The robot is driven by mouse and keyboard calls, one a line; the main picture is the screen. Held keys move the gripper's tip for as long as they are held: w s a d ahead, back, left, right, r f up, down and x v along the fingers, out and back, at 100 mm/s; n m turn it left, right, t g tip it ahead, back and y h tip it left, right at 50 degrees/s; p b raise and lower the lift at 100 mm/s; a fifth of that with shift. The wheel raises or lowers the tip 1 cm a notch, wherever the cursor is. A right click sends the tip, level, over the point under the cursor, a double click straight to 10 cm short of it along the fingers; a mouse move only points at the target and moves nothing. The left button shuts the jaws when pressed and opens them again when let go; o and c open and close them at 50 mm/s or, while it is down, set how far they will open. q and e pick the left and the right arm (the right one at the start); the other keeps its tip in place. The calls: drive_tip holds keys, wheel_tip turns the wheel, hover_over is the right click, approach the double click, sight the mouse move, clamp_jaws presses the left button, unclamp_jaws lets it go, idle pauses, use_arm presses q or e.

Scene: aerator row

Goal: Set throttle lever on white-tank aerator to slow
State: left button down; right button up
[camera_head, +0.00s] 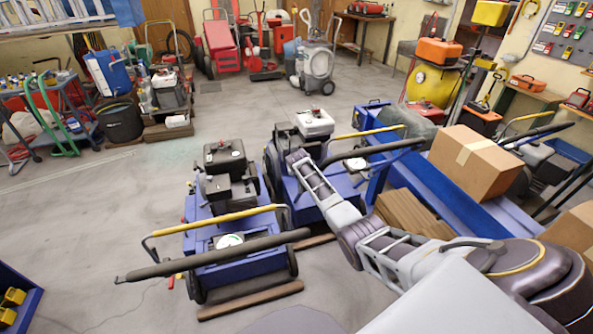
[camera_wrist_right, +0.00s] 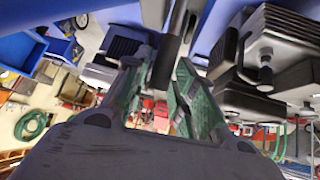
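The white-tank aerator (camera_head: 294,188) is the blue machine in the middle of the head view, with a white tank (camera_head: 314,122) on its dark engine. My right arm reaches over it from the lower right, and its far end is by the engine. In the right wrist view my right gripper (camera_wrist_right: 164,82) is open, its green-padded fingers apart. A dark upright bar (camera_wrist_right: 164,62) shows between the fingertips; I cannot tell whether it touches them or whether it is the throttle lever. I cannot make out the lever's setting. My left gripper is not in view.
A black-tank aerator (camera_head: 225,155) with a yellow bar and a long dark handle (camera_head: 215,253) stands to the left. A cardboard box (camera_head: 474,162) and blue beams are to the right. Open floor (camera_head: 110,220) lies left of the row.

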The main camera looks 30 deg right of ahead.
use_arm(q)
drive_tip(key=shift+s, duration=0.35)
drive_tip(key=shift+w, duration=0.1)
use_arm(e)
drive_tip(key=shift+s+r, duration=0.15)
drive_tip(key=shift+s+a+r, duration=0.25)
drive_tip(key=shift+s+r, duration=0.1)
drive_tip(key=shift+r, duration=0.1)
drive_tip(key=v, duration=1)
drive_tip(key=shift+s+a+r, duration=0.1)
idle(0.7)
